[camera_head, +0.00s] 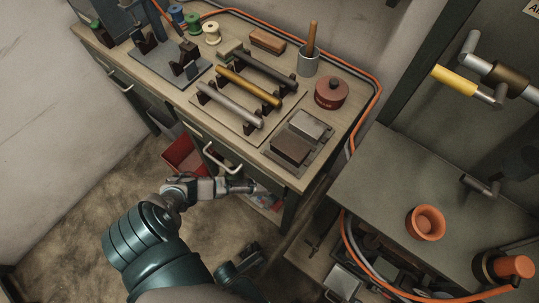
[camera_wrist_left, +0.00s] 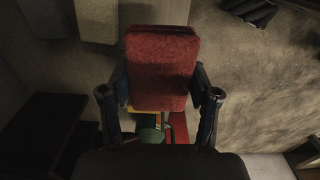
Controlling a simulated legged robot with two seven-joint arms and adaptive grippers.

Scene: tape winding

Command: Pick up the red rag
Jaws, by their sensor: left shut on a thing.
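The red rag (camera_wrist_left: 162,68) is a folded, soft-looking red block in the left wrist view. It sits between the two fingers of my left gripper (camera_wrist_left: 160,93), which is shut on it. In the head view my left gripper (camera_head: 240,187) is low in front of the workbench, below the drawer handle, and its fingers point right. I cannot make out the rag clearly in the head view.
The workbench (camera_head: 262,160) holds metal rods on a rack, a lidded red pot (camera_head: 331,92), spools and a grey cup (camera_head: 308,64). A side table (camera_head: 385,180) with an orange bowl (camera_head: 426,223) stands right.

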